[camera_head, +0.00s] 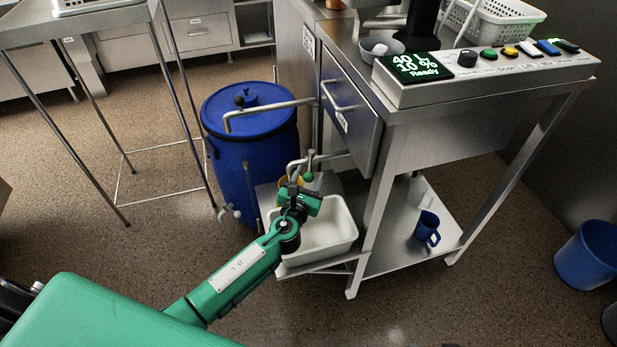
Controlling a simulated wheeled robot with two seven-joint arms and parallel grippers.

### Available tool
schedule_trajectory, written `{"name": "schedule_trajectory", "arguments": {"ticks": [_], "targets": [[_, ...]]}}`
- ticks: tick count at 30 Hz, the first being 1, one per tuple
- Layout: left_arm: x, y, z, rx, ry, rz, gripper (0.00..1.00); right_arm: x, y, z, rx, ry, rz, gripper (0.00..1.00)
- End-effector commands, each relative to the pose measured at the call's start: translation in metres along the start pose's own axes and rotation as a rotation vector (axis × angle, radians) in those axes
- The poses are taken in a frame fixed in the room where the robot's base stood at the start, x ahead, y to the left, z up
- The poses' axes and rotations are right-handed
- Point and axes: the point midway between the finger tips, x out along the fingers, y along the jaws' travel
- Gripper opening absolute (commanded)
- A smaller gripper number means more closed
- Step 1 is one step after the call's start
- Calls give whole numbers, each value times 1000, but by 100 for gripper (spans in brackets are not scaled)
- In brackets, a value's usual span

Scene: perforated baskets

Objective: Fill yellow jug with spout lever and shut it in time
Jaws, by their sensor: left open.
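A small lever with a green knob (309,175) is on that pipe, just above and right of the gripper. My left gripper (298,190) is open, close in front of the jug and below the pipe. Its fingertips are small and overlap the jug, so I cannot tell whether they touch it. Whether liquid is flowing is not visible. My right gripper is not in view.
A white tub (330,238) sits right below the gripper. A blue barrel (232,150) stands to the left, with another pipe (270,110) over it. A blue mug (427,228) is on the lower shelf. The control panel (415,68) reads "Ready". Open floor lies to the left.

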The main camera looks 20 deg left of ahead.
Motion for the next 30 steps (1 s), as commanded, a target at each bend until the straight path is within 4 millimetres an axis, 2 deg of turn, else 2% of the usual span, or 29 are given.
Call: {"name": "schedule_trajectory", "arguments": {"ticks": [2,9,10,17,23,30], "targets": [[0,0,0,0,0,0,48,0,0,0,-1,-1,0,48],[0,0,0,0,0,0,3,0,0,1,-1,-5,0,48],[0,0,0,0,0,0,0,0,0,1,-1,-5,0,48],[1,-3,1,-1,4,25,0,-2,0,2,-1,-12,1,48],[5,-16,5,-5,29,152,0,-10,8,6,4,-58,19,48],[12,-29,6,-3,60,319,0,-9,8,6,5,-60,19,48]]}}
